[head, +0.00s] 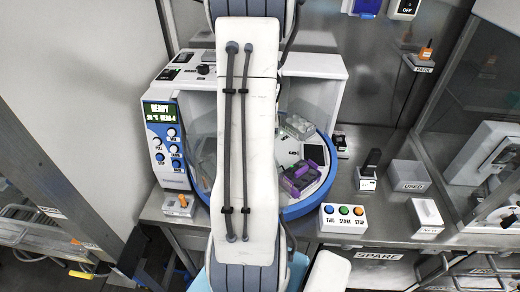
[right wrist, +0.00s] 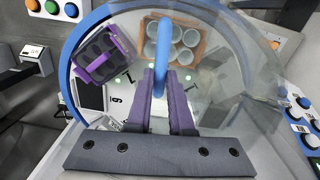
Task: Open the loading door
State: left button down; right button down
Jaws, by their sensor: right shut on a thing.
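The lab machine (head: 312,75) has a lit READY display and a round blue-rimmed chamber (head: 303,209). The loading door appears to be the clear, curved cover (right wrist: 240,75) over part of the chamber in the right wrist view. A blue bar handle (right wrist: 164,45) runs along it. My right gripper (right wrist: 166,80) is shut on this handle, one finger on each side. In the head view my white arm hides the handle and this gripper. My left gripper is not in view.
Inside the chamber are a purple rack (head: 297,179), also seen in the right wrist view (right wrist: 103,53), and a brown rack of cups (right wrist: 178,42). A button box (head: 344,217) stands at the bench front. The USED block (head: 407,174) and NEW block (head: 426,213) are farther right.

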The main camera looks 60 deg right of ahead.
jog(key=shift+a, duration=0.15)
jog(key=c, duration=0.8)
grip_release()
jog(key=shift+r, duration=0.3)
notch_tip(320, 180, up, 10)
jog(key=b, duration=0.1)
jog(key=shift+w, duration=0.1)
